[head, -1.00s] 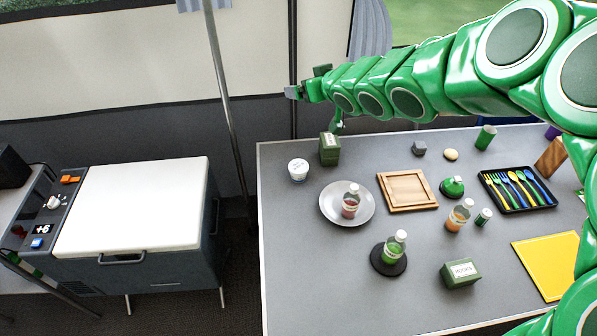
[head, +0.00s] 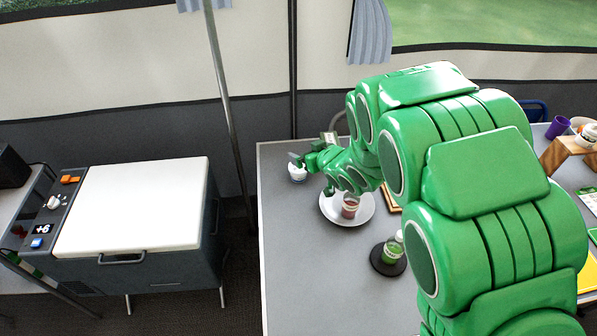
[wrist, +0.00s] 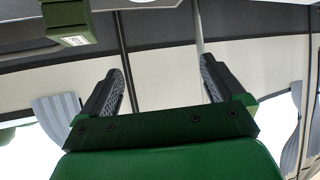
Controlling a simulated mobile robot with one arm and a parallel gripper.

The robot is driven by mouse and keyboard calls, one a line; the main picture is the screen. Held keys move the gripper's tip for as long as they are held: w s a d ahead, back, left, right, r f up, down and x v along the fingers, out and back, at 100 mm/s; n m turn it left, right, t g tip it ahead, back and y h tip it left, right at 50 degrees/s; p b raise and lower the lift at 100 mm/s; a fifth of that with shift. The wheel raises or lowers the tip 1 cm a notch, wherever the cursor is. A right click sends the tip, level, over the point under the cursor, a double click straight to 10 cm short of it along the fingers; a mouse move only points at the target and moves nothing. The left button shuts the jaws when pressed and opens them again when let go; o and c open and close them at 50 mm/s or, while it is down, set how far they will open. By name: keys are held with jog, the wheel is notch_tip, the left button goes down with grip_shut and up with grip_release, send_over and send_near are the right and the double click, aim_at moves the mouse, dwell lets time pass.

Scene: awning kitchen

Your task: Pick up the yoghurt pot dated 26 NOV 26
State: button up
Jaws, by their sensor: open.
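A white yoghurt pot (head: 297,175) stands at the table's far left corner in the head view, partly covered by my gripper (head: 311,172). Any date on it is too small to read. My gripper is open and empty, close beside the pot. In the wrist view, its two dark fingers (wrist: 160,84) stand wide apart with nothing between them. A white shape is cut off at that view's top edge; I cannot tell if it is the pot.
A dark green box (wrist: 66,20) is at the wrist view's upper left. A white-lidded cooler (head: 135,205) stands left of the table.

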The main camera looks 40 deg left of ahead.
send_near(299, 172)
jog(key=w+a, duration=0.1)
jog(key=a, duration=0.1)
jog(key=w+a+f, duration=0.1)
jog(key=a, duration=0.1)
jog(key=shift+w, duration=0.35)
jog(key=shift+x, duration=1.5)
jog(key=shift+w+a+f, duration=0.55)
jog(key=shift+a+f, duration=0.3)
jog(key=shift+f, duration=0.05)
jog(key=shift+x, duration=1.05)
jog(key=c, duration=1)
